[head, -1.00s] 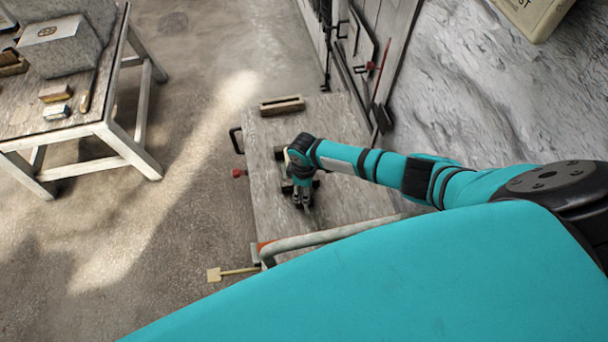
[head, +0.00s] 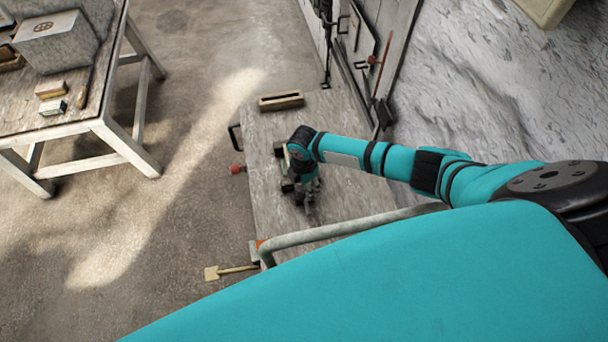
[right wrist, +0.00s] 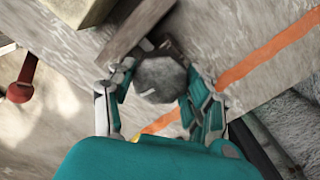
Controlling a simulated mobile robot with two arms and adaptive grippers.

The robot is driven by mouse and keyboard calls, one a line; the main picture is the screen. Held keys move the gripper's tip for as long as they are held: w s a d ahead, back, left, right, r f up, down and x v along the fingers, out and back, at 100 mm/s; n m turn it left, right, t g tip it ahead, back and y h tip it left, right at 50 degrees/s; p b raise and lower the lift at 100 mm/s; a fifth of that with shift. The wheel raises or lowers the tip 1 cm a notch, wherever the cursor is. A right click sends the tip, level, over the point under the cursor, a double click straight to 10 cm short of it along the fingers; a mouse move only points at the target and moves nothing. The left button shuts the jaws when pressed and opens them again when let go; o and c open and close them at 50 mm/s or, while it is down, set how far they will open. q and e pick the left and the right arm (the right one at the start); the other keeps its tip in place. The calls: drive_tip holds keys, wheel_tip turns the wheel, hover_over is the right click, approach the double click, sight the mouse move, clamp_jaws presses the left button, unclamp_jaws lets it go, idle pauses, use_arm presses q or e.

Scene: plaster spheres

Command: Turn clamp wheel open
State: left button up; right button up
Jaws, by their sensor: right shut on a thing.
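The clamp wheel (right wrist: 160,78) is a grey, rounded wheel with a white mark on its face, seen in the right wrist view at the end of a dark bar. My right gripper (right wrist: 157,85) is shut on it, one finger on each side. In the head view my right gripper (head: 307,197) points down over the grey bench, and my wrist and fingers hide the wheel. The dark clamp frame (head: 280,152) shows only in part beside my wrist. My left gripper is not in view.
A pale rail (head: 340,231) crosses the near end. A white-legged table (head: 90,128) stands left, with open floor between.

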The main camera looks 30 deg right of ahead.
drive_tip(key=shift+w+n+b, duration=0.1)
drive_tip(key=shift+n+b, duration=0.25)
drive_tip(key=shift+n, duration=1.15)
drive_tip(key=o, duration=1.2)
wheel_tip(320, 180, up, 12)
drive_tip(key=shift+r, duration=0.1)
